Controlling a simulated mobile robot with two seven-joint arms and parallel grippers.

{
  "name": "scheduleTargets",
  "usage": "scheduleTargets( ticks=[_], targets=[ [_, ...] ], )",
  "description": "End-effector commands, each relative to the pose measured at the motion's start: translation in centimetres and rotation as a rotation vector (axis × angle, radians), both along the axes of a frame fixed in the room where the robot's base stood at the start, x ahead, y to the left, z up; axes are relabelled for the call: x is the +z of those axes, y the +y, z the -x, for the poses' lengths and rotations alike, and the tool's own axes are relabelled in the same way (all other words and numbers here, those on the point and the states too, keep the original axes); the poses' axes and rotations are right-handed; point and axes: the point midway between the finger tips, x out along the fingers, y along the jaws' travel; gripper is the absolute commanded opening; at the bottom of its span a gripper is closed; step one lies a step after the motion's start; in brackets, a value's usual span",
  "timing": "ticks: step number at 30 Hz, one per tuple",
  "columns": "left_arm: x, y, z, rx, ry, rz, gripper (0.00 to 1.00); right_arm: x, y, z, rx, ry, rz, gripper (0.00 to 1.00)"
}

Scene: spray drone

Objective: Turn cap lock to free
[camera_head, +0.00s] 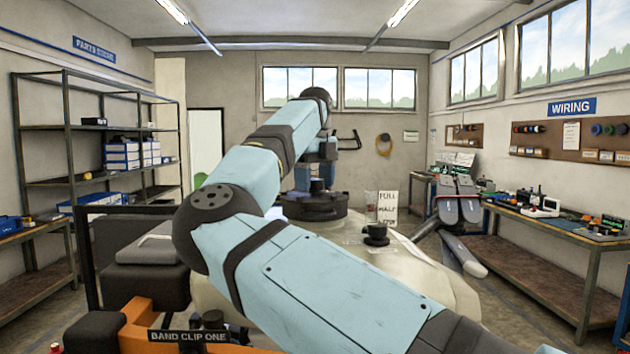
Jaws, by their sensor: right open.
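The pale tank (440,285) spreads across the middle behind my right arm. A large round black cap (310,208) sits on its top. A small black knob (376,235) stands on the tank to the right of the cap, with small markings around it too fine to read; it may be the cap lock. My right arm comes in from the lower right, bends at the left and reaches up to the wrist. My right gripper (318,184) points down just above the cap, open, left of the knob. Its fingertips are small and partly hidden. My left gripper is not visible.
A white sign reading FULL and HALF (388,207) stands behind the knob. Grey folded arms (457,215) rise right of the tank. A wiring bench (545,228) lines the right wall, shelves (65,128) the left.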

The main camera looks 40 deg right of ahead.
Motion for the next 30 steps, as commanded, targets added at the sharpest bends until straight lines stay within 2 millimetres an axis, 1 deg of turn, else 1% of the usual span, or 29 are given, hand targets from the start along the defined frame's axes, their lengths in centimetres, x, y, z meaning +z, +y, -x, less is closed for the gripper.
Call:
scheduleTargets(
  ticks=[2,5,15,19,21,24,30],
  targets=[
    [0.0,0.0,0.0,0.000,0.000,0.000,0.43,0.6,0.0,0.0,0.001,-0.001,0.000,0.67],
    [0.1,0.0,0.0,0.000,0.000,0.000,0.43,2.1,0.0,0.0,0.001,-0.004,0.000,0.67],
    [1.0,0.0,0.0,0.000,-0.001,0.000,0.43,10.0,0.0,0.0,0.003,-0.005,-0.001,0.67],
    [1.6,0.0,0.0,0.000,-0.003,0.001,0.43,12.1,0.0,0.0,0.003,-0.004,-0.001,0.67],
    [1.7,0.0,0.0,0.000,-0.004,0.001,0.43,12.9,0.0,0.0,0.002,-0.002,0.000,0.67],
    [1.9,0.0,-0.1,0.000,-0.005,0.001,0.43,13.5,0.0,0.0,0.001,-0.002,0.000,0.67],
    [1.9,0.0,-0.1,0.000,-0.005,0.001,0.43,13.8,0.0,0.0,0.000,0.000,0.001,0.67]
  ],
)
